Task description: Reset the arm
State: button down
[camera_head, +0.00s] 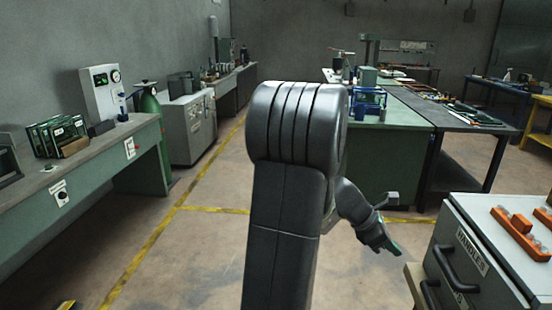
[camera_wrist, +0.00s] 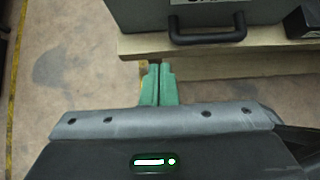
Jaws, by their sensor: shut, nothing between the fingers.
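My arm stands upright in the middle of the head view, with its upper joint near the centre. My gripper (camera_head: 390,246) hangs to the right of the arm over the floor, pointing down and to the right. In the wrist view its two green fingers (camera_wrist: 158,72) are together with nothing between them. They point toward the edge of a wooden pallet or board (camera_wrist: 240,66), apart from the drawer unit's handle. Part of the forearm is hidden behind the upper arm.
A grey drawer cabinet (camera_head: 470,262) with black handles stands at the lower right, close to my gripper; orange blocks (camera_head: 520,232) lie on top. A green workbench (camera_head: 385,165) is behind my arm. A long bench (camera_head: 90,160) runs along the left. Floor (camera_head: 190,250) between is clear.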

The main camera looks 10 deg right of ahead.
send_near(435, 277)
notch_tip(435, 277, down, 4)
jog(key=d, duration=0.3)
jog(key=shift+s+d, duration=0.1)
jog(key=shift+s, duration=0.3)
jog(key=shift+d, duration=0.5)
jog(key=shift+a, duration=0.1)
